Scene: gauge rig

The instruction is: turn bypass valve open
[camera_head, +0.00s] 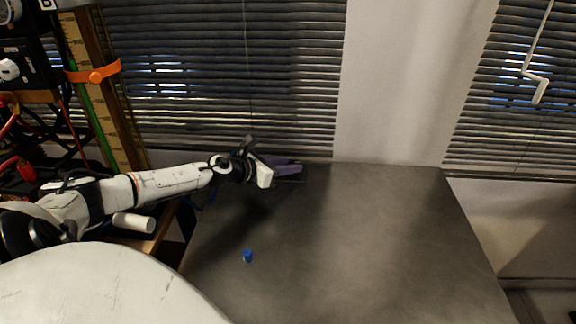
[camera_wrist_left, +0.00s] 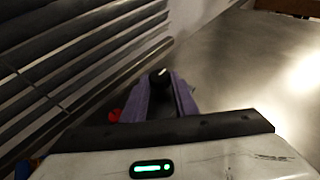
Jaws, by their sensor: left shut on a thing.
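My left gripper (camera_head: 292,162) reaches over the far left corner of the dark table, by the window blinds. Its purple fingers show in the left wrist view (camera_wrist_left: 160,85), closed around a round black knob (camera_wrist_left: 160,76) with a small white mark. I take the knob to be the bypass valve's, but no label shows. The fingers hide its lower part, and I cannot read its turn position. In the head view the knob is hidden by the gripper. My right gripper is in neither view.
A small blue cap (camera_head: 247,256) stands on the table (camera_head: 370,245), which is otherwise mostly clear. Blinds (camera_head: 230,80) hang close behind the left gripper. A rig with a tall ruler (camera_head: 105,100) and orange clamp (camera_head: 95,75) stands at the left. A red thing (camera_wrist_left: 115,115) shows beside the fingers.

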